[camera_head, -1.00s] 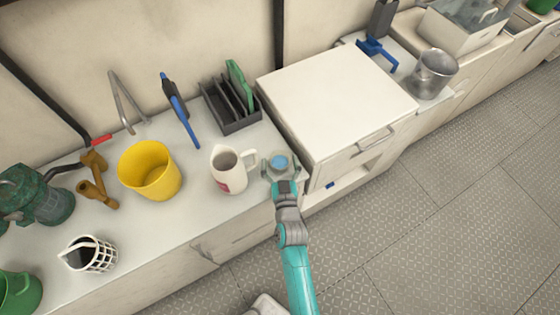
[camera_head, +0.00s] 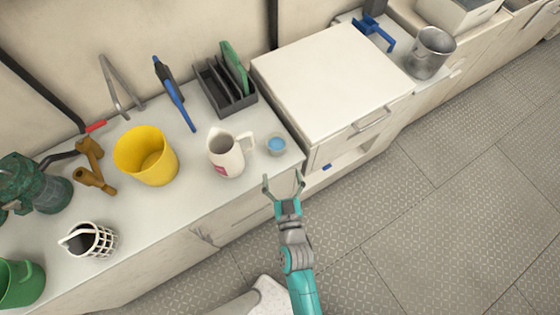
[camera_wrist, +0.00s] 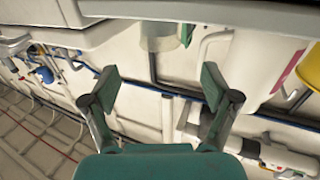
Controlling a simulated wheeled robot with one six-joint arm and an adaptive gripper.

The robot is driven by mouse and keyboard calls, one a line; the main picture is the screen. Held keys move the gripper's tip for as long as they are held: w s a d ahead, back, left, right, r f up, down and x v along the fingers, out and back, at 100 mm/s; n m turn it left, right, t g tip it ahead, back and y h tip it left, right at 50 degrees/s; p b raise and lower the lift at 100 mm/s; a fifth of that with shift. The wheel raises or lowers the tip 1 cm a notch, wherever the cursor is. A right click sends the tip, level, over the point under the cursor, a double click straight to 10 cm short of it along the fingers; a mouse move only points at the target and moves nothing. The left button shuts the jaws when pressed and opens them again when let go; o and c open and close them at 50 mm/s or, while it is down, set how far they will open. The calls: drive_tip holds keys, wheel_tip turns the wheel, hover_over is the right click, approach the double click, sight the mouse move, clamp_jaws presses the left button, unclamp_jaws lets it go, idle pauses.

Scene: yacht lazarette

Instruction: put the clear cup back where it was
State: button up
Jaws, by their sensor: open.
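The clear cup (camera_head: 276,145), with blue showing inside it, stands upright on the white counter (camera_head: 200,205) between a white pitcher and the drawer cabinet. My gripper (camera_head: 284,181) is open and empty, just off the counter's front edge, with the cup apart from it and straight ahead. In the wrist view, my gripper (camera_wrist: 155,85) has its fingers spread with nothing between them. A greyish see-through shape beyond the fingers, at the top middle, looks like the cup (camera_wrist: 160,38).
The white pitcher (camera_head: 224,157) stands close to the cup's left, its handle toward the cup. The white drawer cabinet (camera_head: 335,80) is close on the right. The floor in front is clear.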

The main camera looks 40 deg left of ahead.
drive_tip(key=shift+s+d, duration=0.35)
drive_tip(key=shift+d, duration=0.05)
drive_tip(key=s+d+r+m+t+h, duration=0.1)
drive_tip(key=s+d+m+h, duration=0.2)
drive_tip(key=d, duration=0.8)
drive_tip(key=s+d+m+t+h, duration=0.1)
drive_tip(key=s+d+h, duration=0.25)
drive_tip(key=d, duration=0.85)
drive_tip(key=s+d+r+m+h, duration=0.5)
drive_tip(key=s+d+r+h, duration=0.1)
drive_tip(key=s+d+r, duration=0.7)
drive_tip(key=s, duration=0.2)
drive_tip(key=shift+s+d, duration=0.15)
drive_tip(key=shift+s, duration=0.15)
drive_tip(key=shift+r, duration=0.1)
